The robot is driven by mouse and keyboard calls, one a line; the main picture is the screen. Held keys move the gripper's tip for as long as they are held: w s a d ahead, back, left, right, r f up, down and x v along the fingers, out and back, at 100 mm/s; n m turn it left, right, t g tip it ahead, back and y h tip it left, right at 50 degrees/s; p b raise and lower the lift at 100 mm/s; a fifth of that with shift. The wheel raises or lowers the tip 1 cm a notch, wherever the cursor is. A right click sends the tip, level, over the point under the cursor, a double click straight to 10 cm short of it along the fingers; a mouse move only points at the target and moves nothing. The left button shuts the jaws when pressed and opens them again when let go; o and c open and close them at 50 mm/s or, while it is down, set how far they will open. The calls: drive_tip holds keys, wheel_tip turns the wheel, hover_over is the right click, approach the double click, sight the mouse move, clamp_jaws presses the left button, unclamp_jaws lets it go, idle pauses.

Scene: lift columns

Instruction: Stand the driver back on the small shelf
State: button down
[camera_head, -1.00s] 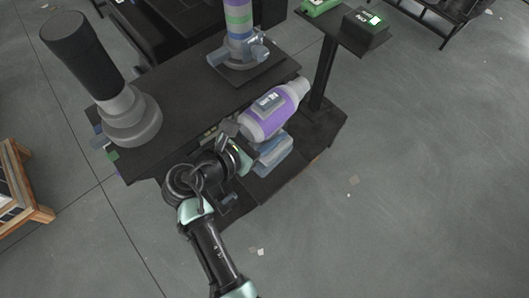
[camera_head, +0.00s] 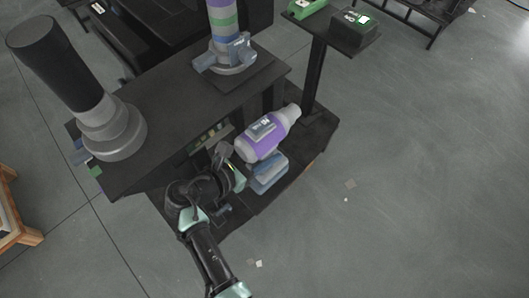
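The driver (camera_head: 264,139) has a purple and grey body with a pale nose pointing up and right. Its blue-grey foot (camera_head: 268,175) shows below the body, so it looks roughly upright. It is at the front of the dark stand, over the lower deck. My gripper (camera_head: 238,170) is at the driver's left side, by the handle between body and foot, and seems shut on it. The fingertips are mostly hidden. The small shelf (camera_head: 366,46) is at the top right on a dark post, apart from the driver.
A green item (camera_head: 306,8) and a black box with a green label (camera_head: 353,27) stand on the small shelf. The dark top (camera_head: 160,95) carries a black-and-grey column (camera_head: 62,70) and a striped column (camera_head: 222,18). The floor at right is mostly clear.

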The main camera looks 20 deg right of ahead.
drive_tip(key=shift+w+f, duration=0.1)
drive_tip(key=shift+c, duration=1.6)
unclamp_jaws()
drive_tip(key=shift+f, duration=0.15)
drive_tip(key=shift+a, duration=0.15)
drive_tip(key=p+v, duration=0.1)
drive_tip(key=v, duration=1.1)
drive_tip(key=shift+p, duration=0.4)
